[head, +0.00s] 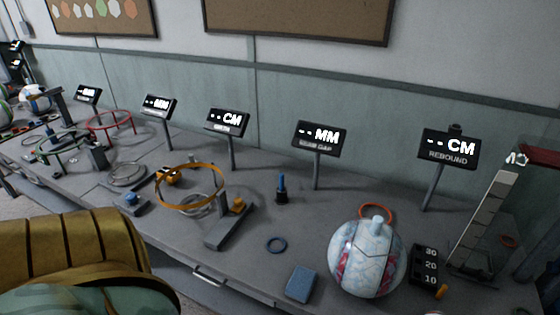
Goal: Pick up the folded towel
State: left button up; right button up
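A small flat blue rectangular piece, which looks like the folded towel (301,284), lies on the grey bench near its front edge, just left of a patterned ball. Its folds are too small to make out. Neither of my grippers can be made out in the head view, and nothing is seen touching the blue piece.
The white and light blue ball (367,258) stands close to its right. A dark block numbered 10, 20, 30 (425,268) is beyond the ball. Display signs (319,139) line the back. A drawer handle (209,277) juts out at front.

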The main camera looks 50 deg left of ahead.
aim_at(299, 287)
jog(key=i+j+u, duration=0.15)
jog(key=u, duration=1.15)
